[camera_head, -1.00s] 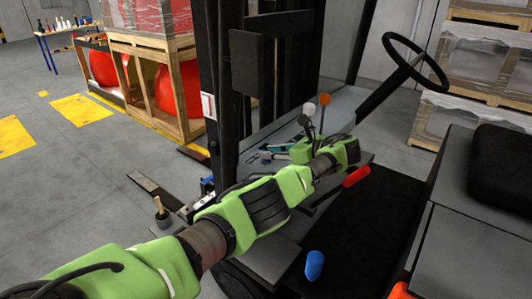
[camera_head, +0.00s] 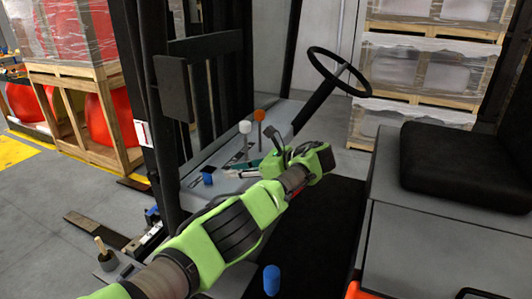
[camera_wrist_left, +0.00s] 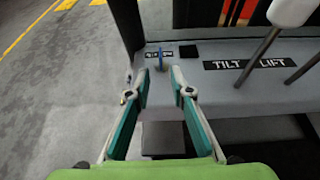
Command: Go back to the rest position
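My left gripper (camera_head: 228,173), with teal fingers, is in front of the forklift's lever panel (camera_head: 200,190) in the head view. It is open and empty. A short blue-topped lever (camera_head: 208,179) stands just beyond its fingertips, apart from them. In the left wrist view the two fingers (camera_wrist_left: 160,76) are spread, and the blue lever (camera_wrist_left: 160,58) shows ahead between them. Levers with a white knob (camera_head: 244,127) and an orange knob (camera_head: 259,115) stand beside it, near labels reading TILT and LIFT. My right gripper is not in view.
The black mast (camera_head: 140,100) rises left of the panel. The steering wheel (camera_head: 340,70) and black seat (camera_head: 465,160) are to the right. A blue cylinder (camera_head: 271,280) is near the bottom. Wrapped pallets (camera_head: 415,70) stand behind. Open floor (camera_head: 60,190) lies left.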

